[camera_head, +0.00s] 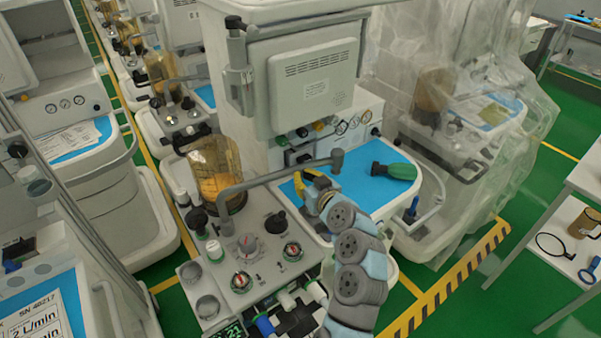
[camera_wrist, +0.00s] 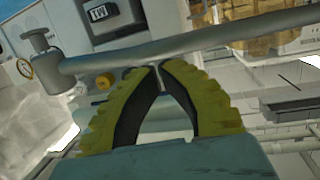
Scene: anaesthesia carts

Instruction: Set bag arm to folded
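The bag arm (camera_head: 275,178) is a grey tube on the middle cart. In the head view it reaches from beside the amber-filled canister to a short upright end piece at the right, over the blue work surface. In the wrist view the bag arm (camera_wrist: 220,34) crosses the upper picture, with its end piece at the left. My gripper (camera_head: 311,180) is just below the tube near that end. In the wrist view my gripper's yellow fingers (camera_wrist: 161,68) meet at their tips, with nothing visible between them. The tips lie at the tube's lower edge; I cannot tell whether they touch it.
The amber canister (camera_head: 216,175) stands left of the tube. A monitor panel (camera_head: 312,85) rises behind. A plastic-covered cart (camera_head: 470,110) stands at the right, and more carts stand at the left.

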